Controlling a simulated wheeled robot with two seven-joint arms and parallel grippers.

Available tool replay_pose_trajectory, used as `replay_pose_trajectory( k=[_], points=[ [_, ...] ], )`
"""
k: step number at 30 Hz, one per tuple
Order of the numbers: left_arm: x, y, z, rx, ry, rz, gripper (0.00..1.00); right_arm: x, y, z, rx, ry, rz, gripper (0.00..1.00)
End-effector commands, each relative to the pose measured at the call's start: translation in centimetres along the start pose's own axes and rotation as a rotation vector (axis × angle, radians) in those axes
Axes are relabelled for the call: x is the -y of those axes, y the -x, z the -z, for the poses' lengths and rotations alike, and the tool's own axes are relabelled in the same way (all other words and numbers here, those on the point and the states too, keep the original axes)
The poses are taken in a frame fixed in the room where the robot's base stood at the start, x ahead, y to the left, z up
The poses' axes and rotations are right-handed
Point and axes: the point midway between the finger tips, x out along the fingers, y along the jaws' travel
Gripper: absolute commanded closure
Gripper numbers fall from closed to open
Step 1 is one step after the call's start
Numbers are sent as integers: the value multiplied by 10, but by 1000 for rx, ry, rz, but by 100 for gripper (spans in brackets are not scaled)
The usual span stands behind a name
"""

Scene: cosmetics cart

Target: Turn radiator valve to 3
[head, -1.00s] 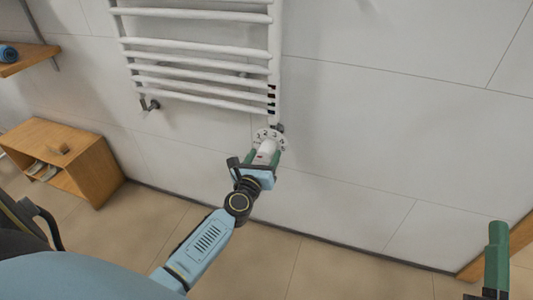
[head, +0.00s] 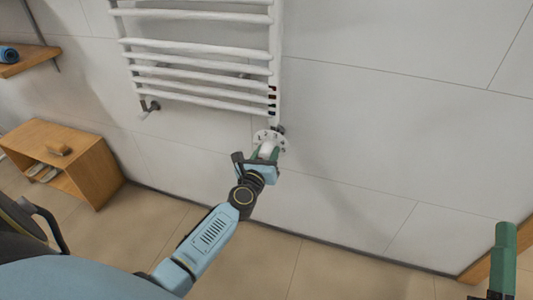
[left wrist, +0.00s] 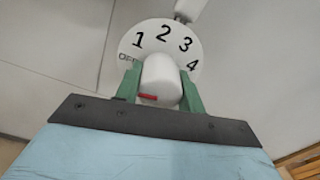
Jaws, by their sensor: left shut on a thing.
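The white radiator valve knob (left wrist: 162,75) sits in front of a round white dial (left wrist: 190,30) marked OFF, 1, 2, 3 and 4. A red mark (left wrist: 148,97) shows on the knob's near end, toward its left side in the left wrist view. My left gripper (head: 264,152) is shut on the knob, with a green finger on each side; the fingers also show in the left wrist view (left wrist: 160,88). Which number the knob is set to, I cannot tell. Part of my right gripper (head: 503,250) shows at the lower right, away from the valve; its jaw opening is unclear.
The white towel radiator (head: 200,70) hangs on the tiled wall just above the valve. A wooden cabinet (head: 95,165) stands at the left, below a shelf (head: 30,60) with a rolled blue towel (head: 9,54). Wall and floor right of the valve are clear.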

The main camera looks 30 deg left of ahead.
Motion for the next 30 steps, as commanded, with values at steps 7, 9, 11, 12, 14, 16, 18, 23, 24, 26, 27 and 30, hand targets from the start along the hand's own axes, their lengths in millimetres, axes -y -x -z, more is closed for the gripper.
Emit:
replay_pose_trajectory(
  k=[7, 9, 11, 12, 14, 16, 18, 23, 24, 26, 27, 30],
  points=[
    [0, 0, 0, 0, -54, -1, 84, 0, 0, 0, 7, 0, 0, 53],
    [0, 0, 0, 0, -88, -1, 84, 0, -1, -1, 12, 0, 0, 53],
    [0, 0, 0, -1, -124, -1, 84, 0, -1, -2, 19, 0, 0, 53],
    [0, 0, 0, 0, -153, -1, 84, 0, -1, -2, 27, 0, -1, 53],
    [0, 0, 0, -1, -200, -1, 84, 0, -2, -3, 37, 0, -1, 53],
    [0, 0, 0, 0, -261, -1, 84, 0, -2, -4, 47, 0, -1, 53],
    [0, 0, -1, 0, -326, -1, 84, 0, -2, -5, 64, -1, -2, 53],
    [0, 0, 0, -1, -479, 0, 84, -1, -2, -7, 105, 1, -4, 53],
    [0, 0, 0, -1, -518, 0, 84, -3, 0, -13, 137, 5, -6, 53],
    [0, 0, 0, -1, -575, 0, 84, -4, 1, -19, 172, 7, -8, 53],
    [0, 0, 0, -1, -612, 0, 84, -4, 2, -23, 193, 8, -10, 53],
    [0, 0, -1, -1, -707, -1, 84, -6, 4, -32, 250, 11, -13, 53]
  ],
)
